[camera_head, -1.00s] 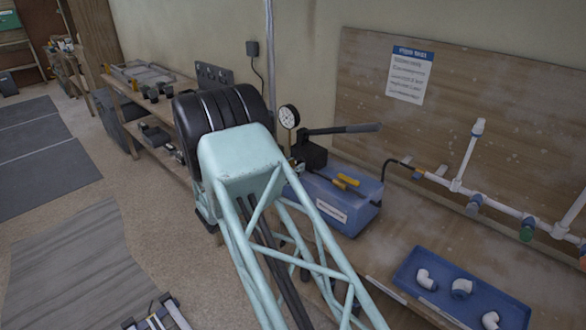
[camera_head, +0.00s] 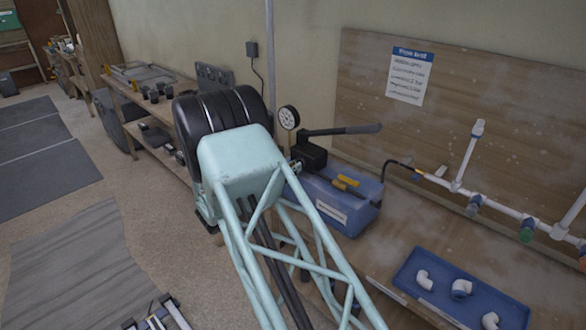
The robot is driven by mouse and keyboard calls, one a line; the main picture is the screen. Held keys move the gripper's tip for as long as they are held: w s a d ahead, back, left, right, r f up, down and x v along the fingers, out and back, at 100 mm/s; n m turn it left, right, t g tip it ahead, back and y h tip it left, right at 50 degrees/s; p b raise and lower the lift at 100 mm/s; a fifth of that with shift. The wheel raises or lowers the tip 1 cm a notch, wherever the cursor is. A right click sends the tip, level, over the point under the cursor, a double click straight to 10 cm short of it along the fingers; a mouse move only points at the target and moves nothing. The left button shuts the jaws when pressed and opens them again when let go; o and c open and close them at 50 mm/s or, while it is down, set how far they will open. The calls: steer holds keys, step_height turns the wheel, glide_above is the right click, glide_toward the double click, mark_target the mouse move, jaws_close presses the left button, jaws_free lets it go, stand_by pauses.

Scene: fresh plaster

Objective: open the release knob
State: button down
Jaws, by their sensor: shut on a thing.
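The test pump has a blue tank (camera_head: 345,218), a round white-faced gauge (camera_head: 288,117), a black pump body (camera_head: 309,153) and a long black lever (camera_head: 345,130) reaching to the right. Yellow and black parts (camera_head: 347,184) lie on top of the tank. I cannot make out the release knob; the pump's near left side is hidden behind my mint-green arm. My gripper is also hidden behind the arm, so I cannot see its fingers or what they touch.
A blue tray (camera_head: 460,290) with white elbow fittings sits at the right front of the bench. White pipework (camera_head: 500,207) runs along the board, with a black hose (camera_head: 388,165) near the pump. Bare bench lies between tank and tray. A second bench (camera_head: 165,115) stands behind left.

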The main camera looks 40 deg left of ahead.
steer(key=shift+d+n+p, duration=0.1)
steer(key=shift+n+p, duration=2.3)
steer(key=shift+n, duration=2.6)
steer(key=c, duration=2.8)
jaws_free()
steer(key=shift+s+a, duration=0.15)
steer(key=shift+s, duration=1.85)
steer(key=shift+s+a, duration=0.2)
steer(key=shift+s, duration=1.8)
steer(key=shift+s+a, duration=0.15)
steer(key=shift+s, duration=1.85)
